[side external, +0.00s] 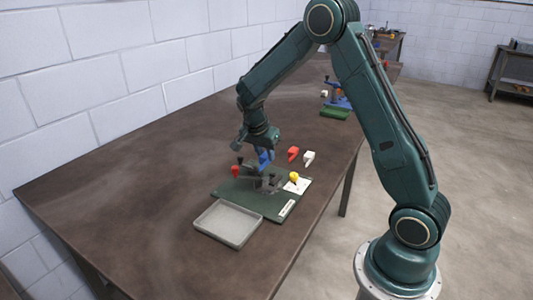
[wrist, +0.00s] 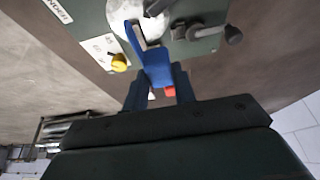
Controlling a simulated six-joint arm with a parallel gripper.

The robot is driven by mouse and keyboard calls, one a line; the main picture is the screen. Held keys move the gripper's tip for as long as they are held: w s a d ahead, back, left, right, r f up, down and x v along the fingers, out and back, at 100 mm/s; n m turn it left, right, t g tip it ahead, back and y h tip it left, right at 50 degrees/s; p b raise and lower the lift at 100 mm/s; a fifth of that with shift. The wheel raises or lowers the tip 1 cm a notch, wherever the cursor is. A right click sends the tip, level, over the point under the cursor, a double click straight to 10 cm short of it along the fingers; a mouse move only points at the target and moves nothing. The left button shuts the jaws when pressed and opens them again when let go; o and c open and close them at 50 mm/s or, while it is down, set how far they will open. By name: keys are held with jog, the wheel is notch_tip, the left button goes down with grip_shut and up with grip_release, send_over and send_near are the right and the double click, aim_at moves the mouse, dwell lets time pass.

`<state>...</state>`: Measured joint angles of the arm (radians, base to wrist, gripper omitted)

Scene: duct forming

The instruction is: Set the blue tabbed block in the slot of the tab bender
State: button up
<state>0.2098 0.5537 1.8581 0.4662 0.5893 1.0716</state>
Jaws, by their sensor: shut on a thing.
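My gripper (side external: 262,146) is shut on the blue tabbed block (side external: 265,157), which hangs below the fingers over the tab bender. In the wrist view the blue block (wrist: 158,73) sits between the two dark fingers (wrist: 161,92), its far end reaching over the bender. The yellow knob also shows in the wrist view (wrist: 119,62). I cannot make out the slot, or whether the block touches the bender.
An empty grey tray (side external: 228,223) lies in front of the bender. A red block (side external: 293,153) and a white block (side external: 308,157) lie behind it, near the table's right edge. Another green-based device (side external: 335,111) stands farther back. The table's left side is clear.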

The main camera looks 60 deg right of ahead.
jog(key=shift+f, duration=0.1)
jog(key=shift+f, duration=3.2)
jog(key=o, duration=1.1)
jog(key=shift+c, duration=0.2)
jog(key=shift+r, duration=0.1)
jog(key=v, duration=1.3)
jog(key=shift+a+r, duration=0.2)
jog(key=shift+r, duration=0.1)
